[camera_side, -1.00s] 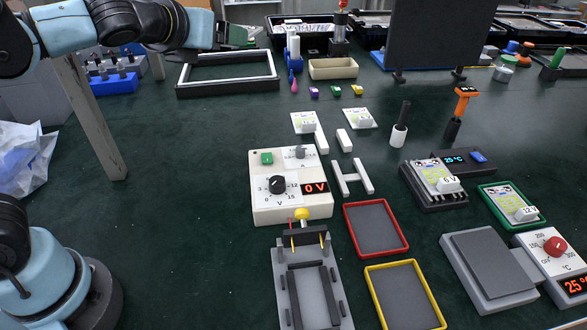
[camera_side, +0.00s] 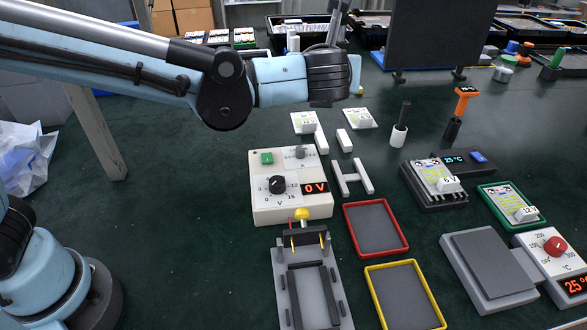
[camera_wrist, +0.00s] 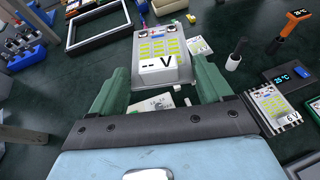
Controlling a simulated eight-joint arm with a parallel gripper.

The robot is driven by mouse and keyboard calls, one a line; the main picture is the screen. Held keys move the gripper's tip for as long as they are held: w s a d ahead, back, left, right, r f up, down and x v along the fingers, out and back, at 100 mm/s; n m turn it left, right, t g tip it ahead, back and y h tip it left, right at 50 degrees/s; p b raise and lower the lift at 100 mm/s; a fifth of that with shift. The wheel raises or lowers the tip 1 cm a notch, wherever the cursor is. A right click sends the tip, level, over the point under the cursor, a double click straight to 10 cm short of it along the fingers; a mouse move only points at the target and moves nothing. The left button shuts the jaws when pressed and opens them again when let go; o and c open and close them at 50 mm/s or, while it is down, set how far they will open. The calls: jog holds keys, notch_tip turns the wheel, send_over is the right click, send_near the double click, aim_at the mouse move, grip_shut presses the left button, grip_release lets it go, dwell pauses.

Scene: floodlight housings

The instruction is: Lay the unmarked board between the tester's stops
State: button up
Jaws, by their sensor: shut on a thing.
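My gripper (camera_wrist: 160,70) is shut on a board (camera_wrist: 153,46) with yellow-green cells and a white label reading "-- V". In the wrist view the board sits between the green fingers, above the table. In the side view my wrist is over the back middle, and the arm hides most of the fingers and board. The tester (camera_side: 283,287) is a grey plate at the front middle, with raised dark stops and nothing lying between them. A yellow-knobbed clamp (camera_side: 302,214) stands at its back end. The white supply box (camera_side: 290,209) behind it reads "0 V".
Empty red (camera_side: 349,228) and yellow (camera_side: 375,293) trays lie right of the tester. A 6 V board (camera_side: 437,176) sits on a dark holder, a 12 V board (camera_side: 508,200) in a green tray. Two boards and white blocks (camera_side: 345,140) lie behind the supply.

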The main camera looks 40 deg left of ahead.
jog(key=s+d+f+n+g+y, duration=0.1)
jog(key=s+d+f, duration=0.2)
jog(key=d+f, duration=0.3)
jog(key=s+d+f+n+g+y, duration=0.1)
jog(key=s+d+f, duration=0.2)
jog(key=d+f, duration=0.3)
jog(key=d, duration=0.3)
jog(key=shift+d+f+n+y, duration=0.15)
jog(key=shift+f+n+y, duration=0.15)
send_over(359, 198)
notch_tip(359, 198, down, 7)
jog(key=shift+f, duration=1.8)
jog(key=shift+f, duration=0.15)
